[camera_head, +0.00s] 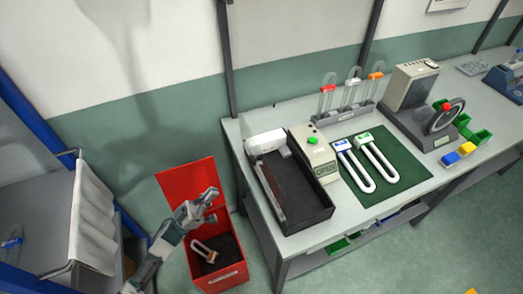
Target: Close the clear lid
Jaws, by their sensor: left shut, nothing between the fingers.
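A dark open tray (312,216) sits at the left end of the workbench, joined to a beige control box (313,160) with a green button and a label that seems to read OPEN. A thin upright edge along the tray's left side (270,192) may be the clear lid standing open, but I cannot tell for sure. My left gripper (211,206) is shut and empty. It is over the red bin (221,281), left of the bench and apart from the tray. My right gripper is not in view.
A U-shaped tube (203,249) lies in the red bin. Two labelled white U-tubes (353,172) lie on a green mat (408,165). A rack (345,114) of tubes stands behind. A machine with a wheel (445,120) and small coloured bins are on the right. A grey cart (45,215) is at left.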

